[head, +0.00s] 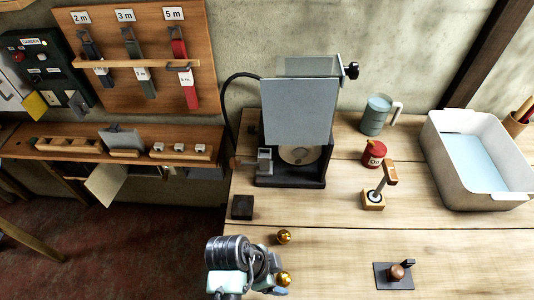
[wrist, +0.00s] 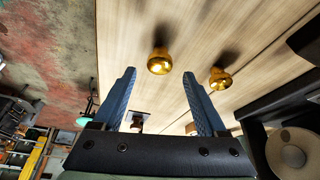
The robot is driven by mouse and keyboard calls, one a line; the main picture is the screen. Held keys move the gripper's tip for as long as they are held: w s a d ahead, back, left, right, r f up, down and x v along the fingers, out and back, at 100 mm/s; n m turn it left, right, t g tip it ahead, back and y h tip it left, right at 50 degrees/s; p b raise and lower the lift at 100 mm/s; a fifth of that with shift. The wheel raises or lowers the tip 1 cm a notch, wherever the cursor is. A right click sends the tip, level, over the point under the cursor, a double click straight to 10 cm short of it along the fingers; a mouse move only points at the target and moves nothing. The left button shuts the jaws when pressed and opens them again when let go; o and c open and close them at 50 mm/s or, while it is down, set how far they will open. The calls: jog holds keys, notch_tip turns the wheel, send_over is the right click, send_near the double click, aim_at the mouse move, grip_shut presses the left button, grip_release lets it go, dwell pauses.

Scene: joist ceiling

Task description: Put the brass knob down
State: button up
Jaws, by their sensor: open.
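Two brass knobs rest on the wooden bench. In the head view, one (head: 282,279) is right beside my gripper (head: 276,289), and the other (head: 284,237) lies a little farther back. In the wrist view, one brass knob (wrist: 160,62) appears between and just beyond the fingertips of my gripper (wrist: 159,75). The second knob (wrist: 220,78) is to the right, outside the fingers. My blue fingers are spread apart with nothing held between them. Most of the gripper is hidden by my wrist in the head view.
A grinder-like machine (head: 318,178) with a clear shield stands behind. A small dark block (head: 242,207) sits at the bench's left edge. A red oil can (head: 373,153), a wooden-handled tool (head: 374,199), a dark plate with a brown knob (head: 393,283) and a white basin (head: 446,178) are to the right.

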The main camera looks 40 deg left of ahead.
jog(key=v, duration=0.9)
jog(key=w+r+n+t+y, duration=0.2)
jog(key=w+r+t, duration=0.3)
jog(key=w+r, duration=0.65)
jog(key=w+r+n+t+y, duration=0.25)
jog(key=w+r+t, duration=0.4)
jog(key=r, duration=0.85)
jog(key=w+d+r+t, duration=0.1)
jog(key=d+r+t, duration=0.15)
jog(key=r, duration=0.55)
jog(key=w+d+r+t, duration=0.1)
jog(key=d+r+t, duration=0.1)
jog(key=d+r, duration=0.35)
jog(key=s+d+r+n+t, duration=0.1)
jog(key=s+d+r+t, duration=0.1)
jog(key=r, duration=0.5)
jog(key=s+d+r+n+t+h, duration=0.1)
jog(key=s+d+r+t, duration=0.1)
jog(key=s+r, duration=0.3)
jog(key=s+d+r+n+t+h, duration=0.1)
jog(key=s+d+r+t, duration=0.1)
jog(key=r, duration=0.7)
jog(key=shift+s+d+n+t+b, duration=0.25)
jog(key=shift+s+n+t+b, duration=0.15)
jog(key=shift+s+t, duration=0.55)
jog(key=shift+w+r, duration=0.1)
jog(key=shift+r, duration=0.05)
